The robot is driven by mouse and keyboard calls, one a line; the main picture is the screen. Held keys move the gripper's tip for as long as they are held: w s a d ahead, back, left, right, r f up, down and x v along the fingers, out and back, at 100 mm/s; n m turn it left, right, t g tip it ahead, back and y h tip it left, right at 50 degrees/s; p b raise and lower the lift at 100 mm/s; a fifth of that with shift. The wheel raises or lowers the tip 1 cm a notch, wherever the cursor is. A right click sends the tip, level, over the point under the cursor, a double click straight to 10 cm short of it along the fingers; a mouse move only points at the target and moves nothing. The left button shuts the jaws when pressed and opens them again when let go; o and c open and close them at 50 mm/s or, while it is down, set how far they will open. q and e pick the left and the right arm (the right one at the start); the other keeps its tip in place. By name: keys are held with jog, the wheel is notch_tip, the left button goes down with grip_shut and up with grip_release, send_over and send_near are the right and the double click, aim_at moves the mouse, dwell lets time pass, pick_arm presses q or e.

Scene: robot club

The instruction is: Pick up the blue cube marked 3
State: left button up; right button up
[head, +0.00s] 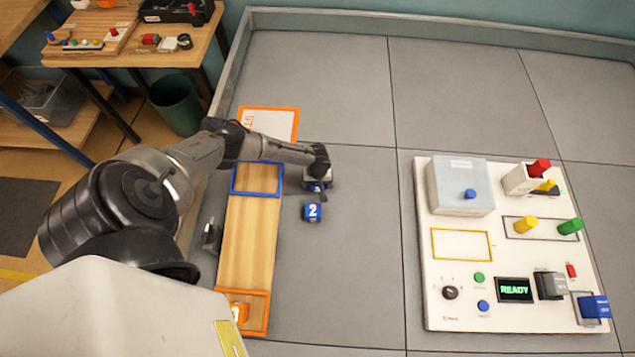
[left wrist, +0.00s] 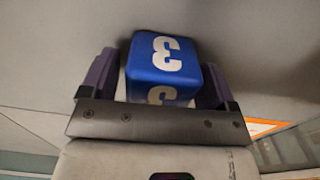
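The blue cube marked 3 (left wrist: 165,62) sits between the two fingers of my left gripper (left wrist: 158,82) in the left wrist view, its white number showing on two faces. A thin gap shows between the cube and the finger on the left; the other finger is very close to it or touching. The gripper looks open around the cube. In the head view, my left gripper (head: 318,179) points down to the grey floor, and only a little blue of the cube (head: 315,187) shows beneath it. My right gripper is not in view.
A blue cube marked 2 (head: 312,212) stands just in front of the left gripper. A wooden board (head: 248,235) with blue and orange outlined ends lies to the left. A white control panel (head: 450,275) stands right. The floor between is clear.

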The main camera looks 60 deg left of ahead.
pick_arm(q)
jog(key=c, duration=0.8)
jog(key=shift+r, duration=0.1)
jog(key=shift+c, duration=0.2)
